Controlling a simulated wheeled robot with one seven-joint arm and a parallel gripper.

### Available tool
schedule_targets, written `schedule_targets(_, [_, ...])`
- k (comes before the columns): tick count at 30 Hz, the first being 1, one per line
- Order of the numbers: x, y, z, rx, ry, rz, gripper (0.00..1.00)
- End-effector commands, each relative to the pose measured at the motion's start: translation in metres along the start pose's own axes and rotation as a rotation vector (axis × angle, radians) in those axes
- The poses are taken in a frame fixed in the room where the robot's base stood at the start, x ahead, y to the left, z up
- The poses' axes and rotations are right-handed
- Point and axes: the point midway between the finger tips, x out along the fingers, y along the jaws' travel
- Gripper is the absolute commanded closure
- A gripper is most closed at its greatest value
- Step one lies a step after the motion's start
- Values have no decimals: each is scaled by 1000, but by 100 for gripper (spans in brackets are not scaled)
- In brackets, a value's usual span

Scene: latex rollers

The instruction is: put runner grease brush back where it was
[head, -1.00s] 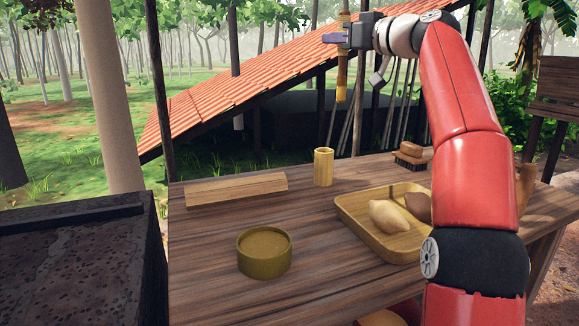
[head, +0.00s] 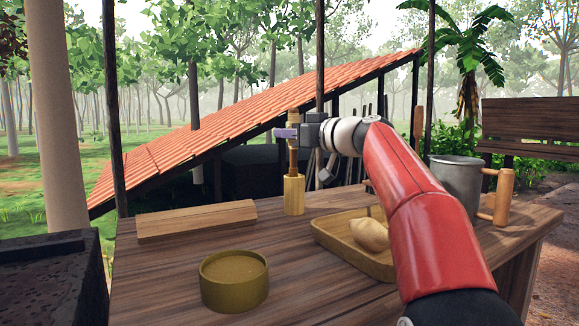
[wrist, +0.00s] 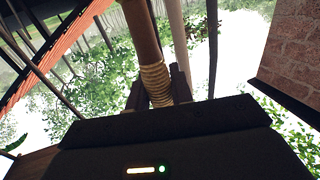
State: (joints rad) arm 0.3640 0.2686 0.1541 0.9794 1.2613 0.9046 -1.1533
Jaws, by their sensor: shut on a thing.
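The runner grease brush (head: 293,160) is a slim brown stick, held upright. My gripper (head: 290,133) is shut on it around its middle. Its lower end lines up with the mouth of the bamboo cup (head: 294,196) on the table; I cannot tell whether the tip is inside or just above the rim. In the wrist view the brush (wrist: 142,35) shows a pale cord wrapping between the fingers of my gripper (wrist: 158,92), and its lower end is hidden.
A wooden plank (head: 197,221) lies left of the cup. A round olive bowl (head: 234,284) stands in front. A wooden tray (head: 345,252) with a pale lump (head: 370,234) is to the right, partly behind my arm. A grey metal mug (head: 456,182) stands at the right.

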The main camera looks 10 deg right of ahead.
Motion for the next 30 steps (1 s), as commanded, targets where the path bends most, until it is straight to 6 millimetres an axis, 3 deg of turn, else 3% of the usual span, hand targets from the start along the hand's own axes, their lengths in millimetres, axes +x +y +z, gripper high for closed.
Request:
schedule_targets(10, [-1,0,41,2,0,0,99])
schedule_targets(23, [0,0,46,0,1,0,99])
schedule_targets(24, [0,0,44,0,0,0,74])
schedule_targets(28, [0,0,44,0,0,0,57])
schedule_targets(30, [0,0,44,0,0,0,56])
